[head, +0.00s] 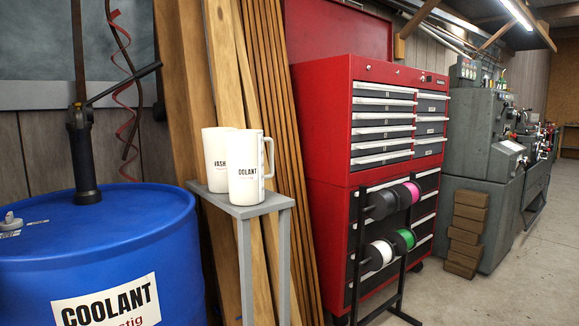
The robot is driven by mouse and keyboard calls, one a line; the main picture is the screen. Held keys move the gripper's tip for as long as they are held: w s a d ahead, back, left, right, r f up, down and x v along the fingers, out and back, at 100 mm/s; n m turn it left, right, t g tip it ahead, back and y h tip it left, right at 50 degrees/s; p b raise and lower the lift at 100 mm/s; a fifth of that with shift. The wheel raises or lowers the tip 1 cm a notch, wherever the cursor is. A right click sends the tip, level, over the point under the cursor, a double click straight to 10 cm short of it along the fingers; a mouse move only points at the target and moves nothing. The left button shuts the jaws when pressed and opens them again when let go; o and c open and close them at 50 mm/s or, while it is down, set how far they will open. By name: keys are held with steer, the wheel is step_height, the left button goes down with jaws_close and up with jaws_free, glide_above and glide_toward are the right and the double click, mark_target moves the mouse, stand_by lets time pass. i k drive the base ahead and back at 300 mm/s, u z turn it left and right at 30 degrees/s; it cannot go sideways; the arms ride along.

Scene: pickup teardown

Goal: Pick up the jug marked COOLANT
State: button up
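The white jug whose label reads "OOLANT", its first letter turned out of sight (247,180), stands upright on a small grey stand (250,209). Its handle is on the right side. A second white jug (214,172), its label partly hidden and reading "WASH", stands just behind it and to the left. The front jug overlaps it, and I cannot tell whether the two touch. My gripper is not in the head view.
A blue drum (170,240) labelled COOLANT with a hand pump (82,150) stands left of the stand. Wooden planks (180,90) lean behind. A red tool chest (330,120) and a spool rack (403,260) stand right. Floor further right (510,290) is clear.

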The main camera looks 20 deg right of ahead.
mark_target(244, 150)
steer(key=z, duration=1.75)
steer(key=k, duration=0.8)
steer(key=u, duration=1.7)
steer(key=i, duration=0.8)
steer(key=u, duration=0.05)
